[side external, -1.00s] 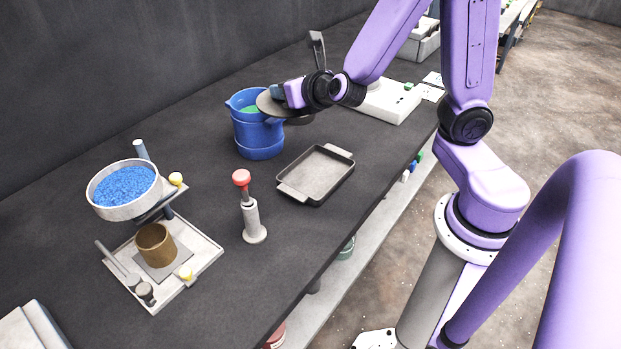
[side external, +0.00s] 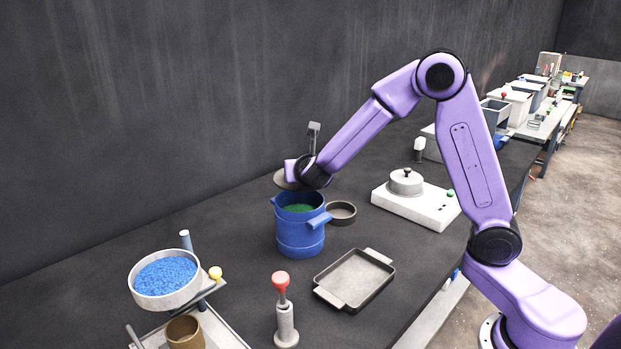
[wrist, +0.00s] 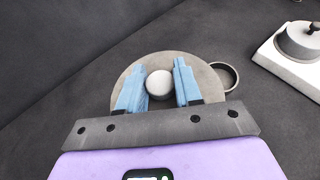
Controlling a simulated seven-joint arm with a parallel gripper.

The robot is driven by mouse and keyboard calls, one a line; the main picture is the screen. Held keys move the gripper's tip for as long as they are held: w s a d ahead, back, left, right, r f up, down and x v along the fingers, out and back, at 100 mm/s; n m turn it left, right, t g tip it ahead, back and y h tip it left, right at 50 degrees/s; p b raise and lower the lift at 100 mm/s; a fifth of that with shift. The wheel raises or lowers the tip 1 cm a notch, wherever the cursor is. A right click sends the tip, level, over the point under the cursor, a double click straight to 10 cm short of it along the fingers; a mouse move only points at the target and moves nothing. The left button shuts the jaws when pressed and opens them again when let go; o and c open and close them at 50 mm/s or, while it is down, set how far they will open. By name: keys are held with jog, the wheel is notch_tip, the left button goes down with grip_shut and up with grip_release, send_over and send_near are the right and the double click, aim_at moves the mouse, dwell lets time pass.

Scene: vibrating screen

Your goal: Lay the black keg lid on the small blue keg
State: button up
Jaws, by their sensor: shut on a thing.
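My gripper (wrist: 161,82) is shut on the pale round knob of the keg lid (wrist: 128,84), a flat dark grey disc. In the side view the lid (side external: 281,181) shows partly behind my gripper (side external: 297,178), above the keg's rim and toward its far left. It is apart from the rim there. In the wrist view the lid hides the keg.
A shallow dark round dish (side external: 341,211) sits right beside the keg. A rectangular metal tray (side external: 355,280) lies in front of it, and a red-topped tool (side external: 283,310) stands nearby. A pan of blue grains (side external: 166,278) is at left, a white scale (side external: 416,207) at right.

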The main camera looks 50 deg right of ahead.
jog(key=shift+w+d+m+h, duration=0.3)
jog(key=shift+w+d, duration=0.05)
jog(key=shift+w, duration=0.35)
jog(key=shift+f, duration=2.35)
jog(key=shift+f, duration=1)
jog(key=o, duration=1.2)
jog(key=shift+c, duration=0.2)
jog(key=v, duration=1.7)
jog(key=shift+r, duration=0.3)
jog(key=shift+s, duration=0.15)
